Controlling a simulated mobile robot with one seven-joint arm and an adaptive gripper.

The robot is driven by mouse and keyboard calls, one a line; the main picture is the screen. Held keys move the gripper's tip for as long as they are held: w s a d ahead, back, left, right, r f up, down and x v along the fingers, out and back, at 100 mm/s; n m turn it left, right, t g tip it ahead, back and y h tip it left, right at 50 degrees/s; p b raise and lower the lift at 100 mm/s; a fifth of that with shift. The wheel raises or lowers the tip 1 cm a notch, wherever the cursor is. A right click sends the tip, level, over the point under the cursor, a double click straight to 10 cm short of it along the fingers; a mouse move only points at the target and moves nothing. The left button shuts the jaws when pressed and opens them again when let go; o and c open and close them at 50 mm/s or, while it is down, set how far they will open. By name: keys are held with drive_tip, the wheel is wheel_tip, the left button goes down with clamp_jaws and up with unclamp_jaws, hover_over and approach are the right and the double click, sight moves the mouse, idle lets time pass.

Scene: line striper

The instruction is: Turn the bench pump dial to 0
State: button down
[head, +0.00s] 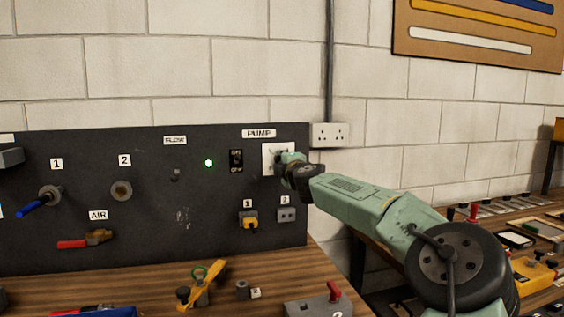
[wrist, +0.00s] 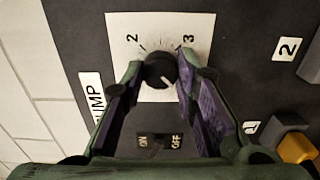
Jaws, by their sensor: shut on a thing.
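The pump dial (wrist: 160,69) is a round black knob on a white square plate (wrist: 120,40), which also shows in the head view (head: 268,160). Its light pointer mark points to the lower right in the wrist view. The plate's 2 and 3 are readable; the fingers and knob hide the rest of the scale, and I see no 0. My gripper (wrist: 159,74) is shut on the dial, with one finger on each side. In the head view my gripper (head: 285,162) covers the knob.
The PUMP label (head: 259,133), an ON/OFF switch (head: 236,161) and a lit green lamp (head: 208,163) are beside the plate. A wall socket (head: 329,135) is to the right. Below are sockets, one with a yellow plug (head: 250,222). Tools lie on the wooden bench (head: 140,290).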

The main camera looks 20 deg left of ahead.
idle(0.4)
drive_tip(key=c, duration=1.2)
unclamp_jaws()
drive_tip(key=shift+c, duration=0.2)
drive_tip(key=v, duration=1.2)
